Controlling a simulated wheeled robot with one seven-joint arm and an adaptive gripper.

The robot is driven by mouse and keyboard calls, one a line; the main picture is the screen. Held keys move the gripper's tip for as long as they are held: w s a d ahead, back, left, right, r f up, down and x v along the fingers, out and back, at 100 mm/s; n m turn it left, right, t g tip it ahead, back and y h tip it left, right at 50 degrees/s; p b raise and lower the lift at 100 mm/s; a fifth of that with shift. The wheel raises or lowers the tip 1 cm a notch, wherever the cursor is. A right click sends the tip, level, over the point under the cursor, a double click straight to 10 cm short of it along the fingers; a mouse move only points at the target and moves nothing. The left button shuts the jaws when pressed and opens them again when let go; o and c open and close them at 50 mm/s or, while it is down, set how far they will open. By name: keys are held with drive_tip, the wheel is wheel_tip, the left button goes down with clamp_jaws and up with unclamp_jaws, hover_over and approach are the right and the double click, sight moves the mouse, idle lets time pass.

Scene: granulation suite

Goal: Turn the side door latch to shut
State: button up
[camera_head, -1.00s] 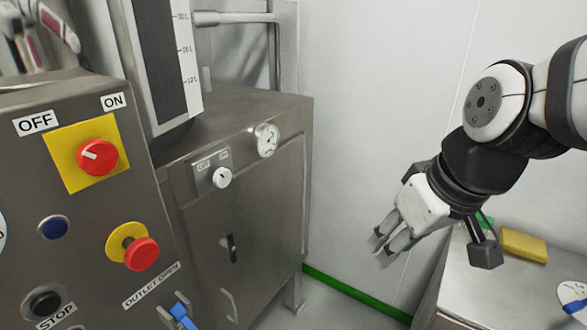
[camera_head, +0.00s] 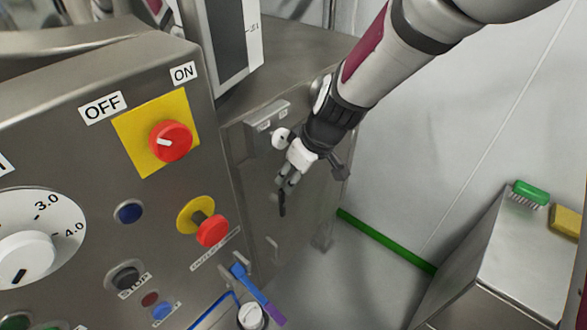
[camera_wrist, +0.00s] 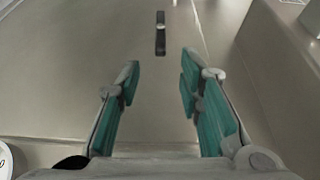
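The side door latch (camera_head: 282,203) is a small black handle on the grey steel cabinet door (camera_head: 310,215). In the wrist view the latch (camera_wrist: 160,33) stands lengthwise up the picture, with a small pale spot at its middle. My gripper (camera_head: 288,182) is in front of the door near the latch, and its tips partly overlap the latch's upper end in the head view. In the wrist view my gripper (camera_wrist: 160,72) is open and empty. The latch lies beyond the two teal-padded fingers, roughly in line with the gap between them, and looks apart from them.
A control panel (camera_head: 90,170) with a red knob (camera_head: 171,142) and a red button (camera_head: 213,231) stands at left. A white knob (camera_head: 281,139) is above the latch, beside my gripper. A steel table (camera_head: 510,260) with a green brush (camera_head: 531,193) is at right.

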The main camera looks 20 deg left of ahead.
sight(284, 192)
drive_tip(key=x, duration=1.1)
drive_tip(key=shift+s+p, duration=0.1)
drive_tip(key=shift+p, duration=0.2)
clamp_jaws()
